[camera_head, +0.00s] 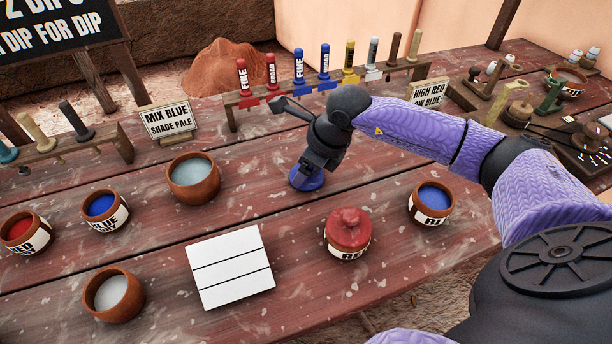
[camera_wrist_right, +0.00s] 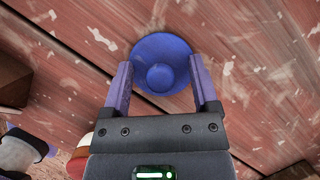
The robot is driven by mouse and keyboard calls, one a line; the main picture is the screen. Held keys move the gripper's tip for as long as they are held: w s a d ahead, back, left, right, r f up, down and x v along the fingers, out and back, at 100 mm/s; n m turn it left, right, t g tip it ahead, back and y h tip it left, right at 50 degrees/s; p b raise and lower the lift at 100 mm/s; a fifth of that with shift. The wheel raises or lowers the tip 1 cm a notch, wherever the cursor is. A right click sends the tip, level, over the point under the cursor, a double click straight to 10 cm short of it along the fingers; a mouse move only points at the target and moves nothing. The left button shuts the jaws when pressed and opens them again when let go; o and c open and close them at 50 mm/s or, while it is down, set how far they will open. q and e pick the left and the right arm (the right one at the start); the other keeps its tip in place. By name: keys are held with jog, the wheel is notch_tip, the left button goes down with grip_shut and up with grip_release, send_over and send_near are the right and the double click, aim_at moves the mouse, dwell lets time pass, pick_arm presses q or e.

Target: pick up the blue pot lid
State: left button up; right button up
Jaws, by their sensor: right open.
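The blue pot lid (camera_head: 307,179) lies on the wooden table in the middle of the head view, partly hidden under my right gripper (camera_head: 308,172). In the right wrist view the lid (camera_wrist_right: 162,62) is a round blue disc with a knob at its centre. My right gripper (camera_wrist_right: 160,85) is open, with one finger on each side of the knob; the fingers overlap the lid's lower edge in the picture. I cannot tell whether they touch it. An open blue pot (camera_head: 432,202) stands to the right of the lid. My left gripper is not in view.
A red lidded pot (camera_head: 348,236) and a white lined card (camera_head: 230,268) are nearer the front. A bowl of pale liquid (camera_head: 194,178) stands left of the lid. A rack of coloured handled tools (camera_head: 290,92) runs behind. Bare table surrounds the lid.

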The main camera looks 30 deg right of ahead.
jog(key=c, duration=0.6)
grip_shut()
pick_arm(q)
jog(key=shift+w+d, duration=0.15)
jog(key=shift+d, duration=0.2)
pick_arm(e)
jog(key=shift+r, duration=0.1)
jog(key=shift+r, duration=0.25)
notch_tip(320, 180, up, 10)
jog(key=p, duration=0.3)
jog(key=shift+f, duration=0.25)
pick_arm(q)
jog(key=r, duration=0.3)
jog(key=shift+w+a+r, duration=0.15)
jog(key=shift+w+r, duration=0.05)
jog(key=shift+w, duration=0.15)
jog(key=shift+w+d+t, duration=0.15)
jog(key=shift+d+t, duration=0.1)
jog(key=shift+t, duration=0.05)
